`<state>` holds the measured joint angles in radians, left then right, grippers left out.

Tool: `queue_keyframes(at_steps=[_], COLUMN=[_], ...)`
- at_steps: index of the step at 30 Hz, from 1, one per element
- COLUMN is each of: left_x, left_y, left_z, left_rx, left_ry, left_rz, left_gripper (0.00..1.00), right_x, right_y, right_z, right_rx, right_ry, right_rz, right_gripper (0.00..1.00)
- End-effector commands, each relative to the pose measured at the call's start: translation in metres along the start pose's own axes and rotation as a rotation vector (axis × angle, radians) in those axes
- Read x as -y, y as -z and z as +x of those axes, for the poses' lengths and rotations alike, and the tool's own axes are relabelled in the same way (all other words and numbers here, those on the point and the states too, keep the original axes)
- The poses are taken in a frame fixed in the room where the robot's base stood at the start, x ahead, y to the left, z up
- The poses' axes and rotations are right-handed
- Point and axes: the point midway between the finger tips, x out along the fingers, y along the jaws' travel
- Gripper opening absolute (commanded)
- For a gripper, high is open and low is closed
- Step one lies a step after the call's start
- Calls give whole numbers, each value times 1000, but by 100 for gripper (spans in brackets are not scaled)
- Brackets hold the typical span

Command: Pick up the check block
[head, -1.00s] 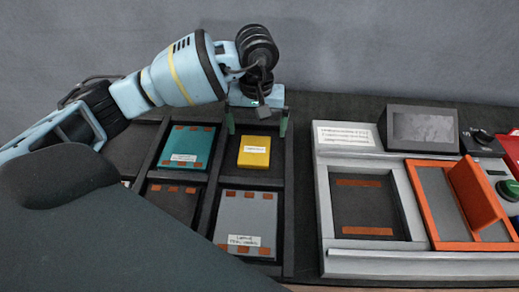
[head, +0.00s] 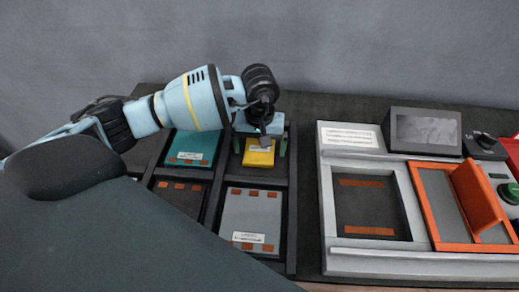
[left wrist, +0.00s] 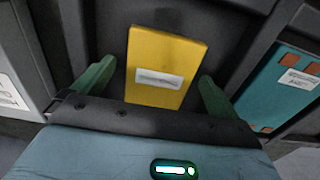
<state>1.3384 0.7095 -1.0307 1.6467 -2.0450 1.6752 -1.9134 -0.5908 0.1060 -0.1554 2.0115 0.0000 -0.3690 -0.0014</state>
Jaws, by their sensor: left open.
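The yellow block (head: 258,156) lies flat in the back right compartment of a dark divided tray (head: 290,215); I take it as the check block, but its white label is too small to read. In the left wrist view the yellow block (left wrist: 165,62) lies between the two green fingers. My left gripper (head: 260,148) is open over this compartment, with one finger on each side of the block. The left wrist view also shows the left gripper (left wrist: 157,74) with gaps between fingers and block. My right gripper is in neither view.
Neighbouring compartments hold a teal block (head: 191,149), a dark block (head: 180,198) and a grey block (head: 250,220). Dividers stand close around the yellow block. To the right is a grey test station (head: 329,235) with an empty recess (head: 370,208) and an orange hinged frame (head: 427,208).

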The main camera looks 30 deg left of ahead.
Motion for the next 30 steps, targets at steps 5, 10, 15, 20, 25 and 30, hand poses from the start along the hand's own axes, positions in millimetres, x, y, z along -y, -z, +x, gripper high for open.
queue_keyframes(at_steps=[5, 10, 15, 20, 25, 30], left_x=[0, 0, 0, 0, 0, -1], left_y=[0, 0, 0, 0, 1, 1], left_z=[0, 0, 0, -1, -2, -14], left_rx=[0, 0, 0, -2, -2, -5], left_ry=[0, 0, 0, -2, -2, -4], left_rz=[0, 0, 0, 0, 0, 0], left_gripper=[98, 77, 55, 39, 39, 39], right_x=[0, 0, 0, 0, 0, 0], right_y=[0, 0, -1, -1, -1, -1], right_z=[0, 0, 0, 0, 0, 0], right_rx=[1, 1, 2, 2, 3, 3], right_ry=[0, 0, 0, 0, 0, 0], right_rz=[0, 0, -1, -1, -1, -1], right_gripper=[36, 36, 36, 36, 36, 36])
